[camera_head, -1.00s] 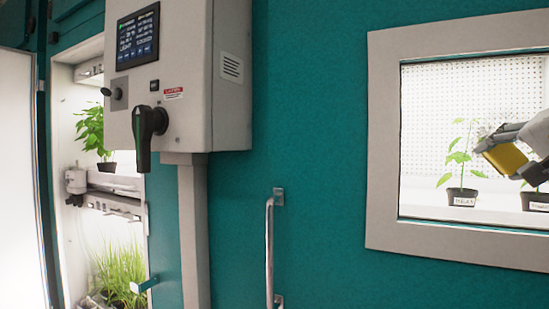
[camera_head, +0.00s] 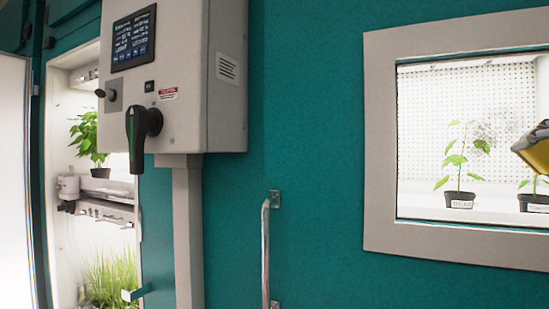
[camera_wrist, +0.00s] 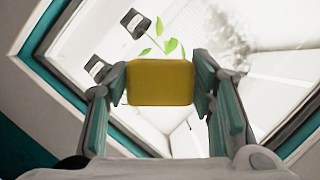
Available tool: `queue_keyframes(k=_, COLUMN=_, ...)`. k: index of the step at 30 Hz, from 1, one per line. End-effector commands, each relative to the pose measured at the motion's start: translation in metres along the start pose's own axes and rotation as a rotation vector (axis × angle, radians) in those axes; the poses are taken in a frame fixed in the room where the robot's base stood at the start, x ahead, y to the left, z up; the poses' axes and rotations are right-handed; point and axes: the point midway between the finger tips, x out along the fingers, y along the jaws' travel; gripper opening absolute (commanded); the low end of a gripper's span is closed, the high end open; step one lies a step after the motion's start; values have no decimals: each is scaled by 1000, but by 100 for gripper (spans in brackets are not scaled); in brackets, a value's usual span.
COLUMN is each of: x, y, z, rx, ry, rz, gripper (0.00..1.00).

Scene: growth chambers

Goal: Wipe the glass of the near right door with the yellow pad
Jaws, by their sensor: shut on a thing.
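The yellow pad (camera_wrist: 160,82) is held between the two fingers of my gripper (camera_wrist: 160,85) in the wrist view. In the head view only an edge of the yellow pad (camera_head: 536,150) shows at the right edge, in front of the window, and the fingers are mostly out of frame. The door glass (camera_head: 420,110) sits in a pale grey frame (camera_head: 380,150) on the teal door (camera_head: 310,150). A grey speckled smudge (camera_head: 491,132) shows on the glass; it also shows in the wrist view (camera_wrist: 228,40). I cannot tell whether the pad touches the glass.
Behind the glass stand potted plants (camera_head: 459,200) with labels. A vertical metal handle (camera_head: 266,250) is left of the window. A grey control box (camera_head: 190,75) with a screen and a black lever (camera_head: 140,135) juts out. An open lit chamber (camera_head: 75,215) with plants is at the left.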

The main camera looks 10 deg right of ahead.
Motion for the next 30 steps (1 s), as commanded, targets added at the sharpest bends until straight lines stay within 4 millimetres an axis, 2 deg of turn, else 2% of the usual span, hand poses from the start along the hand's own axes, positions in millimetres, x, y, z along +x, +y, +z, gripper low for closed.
queue_keyframes(k=14, x=-2, y=-14, z=-14, rx=0, ry=1, rz=-1, gripper=27)
queue_keyframes(k=30, x=7, y=-38, z=14, rx=0, ry=-2, rz=-1, gripper=27)
